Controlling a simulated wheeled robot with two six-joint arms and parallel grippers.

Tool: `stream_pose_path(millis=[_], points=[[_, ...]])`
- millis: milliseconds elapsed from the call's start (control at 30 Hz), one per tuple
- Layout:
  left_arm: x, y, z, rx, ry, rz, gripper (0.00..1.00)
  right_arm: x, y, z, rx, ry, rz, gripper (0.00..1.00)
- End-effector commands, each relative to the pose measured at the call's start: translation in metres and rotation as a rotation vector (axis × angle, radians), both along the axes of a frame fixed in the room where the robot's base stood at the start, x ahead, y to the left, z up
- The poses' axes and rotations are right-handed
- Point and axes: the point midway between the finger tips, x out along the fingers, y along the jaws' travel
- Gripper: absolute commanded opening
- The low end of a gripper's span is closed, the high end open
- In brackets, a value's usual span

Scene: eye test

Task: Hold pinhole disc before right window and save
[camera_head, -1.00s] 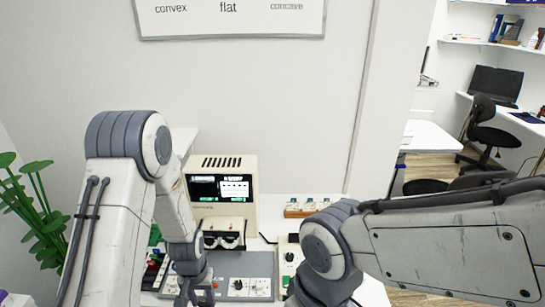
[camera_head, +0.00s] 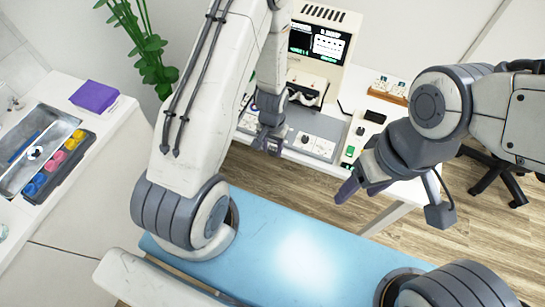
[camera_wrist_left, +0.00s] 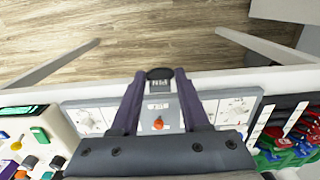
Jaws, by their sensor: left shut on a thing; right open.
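My left gripper (camera_head: 267,147) is low before the front left of the grey control panel (camera_head: 322,124). In the left wrist view its purple fingers (camera_wrist_left: 160,87) are shut on a small black disc (camera_wrist_left: 160,73) with a white label below it, too small to read surely. The disc is not discernible in the head view. The cream eye-test device (camera_head: 328,70) stands behind the panel with its screen lit. Two pale-rimmed windows show low on its front, the right window (camera_head: 311,99) among them, with nothing before it. My right gripper (camera_head: 362,182) is open and empty, right of the panel.
A white box with a green button (camera_head: 350,152) stands right of the panel. In the left wrist view a rack of coloured pieces (camera_wrist_left: 285,135) lies at the right. A blue-topped surface (camera_head: 290,250) is in front. A tray with coloured cups (camera_head: 62,158) is far left.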

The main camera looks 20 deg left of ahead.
Motion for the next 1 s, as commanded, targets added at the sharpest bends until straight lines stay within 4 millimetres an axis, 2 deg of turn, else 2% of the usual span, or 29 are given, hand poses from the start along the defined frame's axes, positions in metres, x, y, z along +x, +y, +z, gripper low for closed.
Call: stream_pose_path(millis=[33,167,300,800,1000], points=[[0.005,0.000,0.014,0.000,-0.007,0.000,0.00,0.000,0.000,0.000,0.000,0.000,0.000,0.64],[0.013,-0.001,0.046,0.000,-0.007,0.000,0.00,0.000,0.000,0.004,0.000,0.000,0.000,0.64],[0.030,-0.005,0.086,0.000,-0.003,-0.002,0.00,0.000,0.000,0.023,0.000,0.000,0.001,0.64],[0.111,-0.035,0.139,0.000,0.002,-0.002,0.00,0.000,0.000,0.102,0.000,-0.001,0.009,0.64],[0.127,-0.042,0.142,0.000,0.003,-0.001,0.00,0.000,0.000,0.111,0.000,-0.001,0.010,0.64]])
